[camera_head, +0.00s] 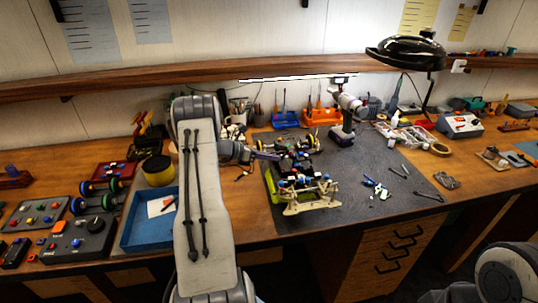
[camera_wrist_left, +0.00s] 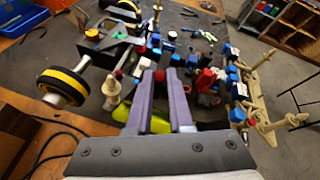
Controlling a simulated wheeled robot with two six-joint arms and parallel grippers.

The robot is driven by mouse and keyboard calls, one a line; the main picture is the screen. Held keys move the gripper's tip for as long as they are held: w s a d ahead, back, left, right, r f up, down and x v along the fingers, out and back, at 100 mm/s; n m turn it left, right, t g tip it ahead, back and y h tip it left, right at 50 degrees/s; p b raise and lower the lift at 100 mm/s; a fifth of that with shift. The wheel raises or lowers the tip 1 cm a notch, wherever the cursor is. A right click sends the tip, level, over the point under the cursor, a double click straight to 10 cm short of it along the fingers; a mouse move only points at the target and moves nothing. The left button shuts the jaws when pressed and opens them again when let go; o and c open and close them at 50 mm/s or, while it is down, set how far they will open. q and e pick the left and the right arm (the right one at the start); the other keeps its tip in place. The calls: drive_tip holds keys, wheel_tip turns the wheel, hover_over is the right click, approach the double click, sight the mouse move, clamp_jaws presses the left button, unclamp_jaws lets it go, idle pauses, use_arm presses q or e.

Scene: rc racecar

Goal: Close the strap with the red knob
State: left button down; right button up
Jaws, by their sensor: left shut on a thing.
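The RC racecar chassis (camera_head: 305,192) stands on the dark grey mat, with many small red, blue and black parts on it. My left gripper (camera_head: 272,155) reaches over the car's left rear part from the left. In the left wrist view my left gripper (camera_wrist_left: 163,76) has its two purple-grey fingers close together, with a small red piece (camera_wrist_left: 160,75) at their tips, which looks like the red knob. The fingers are shut on it. Another larger red part (camera_wrist_left: 206,79) sits to the right of the fingers. The strap itself cannot be made out among the parts. My right gripper is out of view.
A yellow-and-black wheel (camera_wrist_left: 62,87) is left of the fingers in the wrist view. A blue tray (camera_head: 138,238) and a control box (camera_head: 82,238) lie to the left. Loose small parts (camera_head: 377,188) and tools lie right of the car, where the mat (camera_head: 400,215) is otherwise mostly free.

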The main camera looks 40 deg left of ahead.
use_arm(q)
drive_tip(key=shift+w+d+r+g+y+p, duration=0.15)
drive_tip(key=shift+r+g+y+p, duration=0.15)
drive_tip(key=shift+r+g+p, duration=0.15)
drive_tip(key=g+y+p, duration=0.1)
drive_tip(key=p, duration=0.2)
drive_tip(key=w+g+y+p, duration=0.1)
drive_tip(key=g+p, duration=0.1)
drive_tip(key=p, duration=0.1)
drive_tip(key=d+g+y+p, duration=0.1)
drive_tip(key=p, duration=0.2)
drive_tip(key=shift+w+d+r+m+g+y, duration=0.1)
drive_tip(key=shift+w+r+m+g+y, duration=0.1)
drive_tip(key=shift+w+m+g+y, duration=0.15)
drive_tip(key=shift+w+d+f+g+y+p, duration=0.15)
drive_tip(key=shift+f+g+y+p, duration=0.25)
drive_tip(key=shift+p, duration=0.6)
drive_tip(key=c, duration=1.1)
unclamp_jaws()
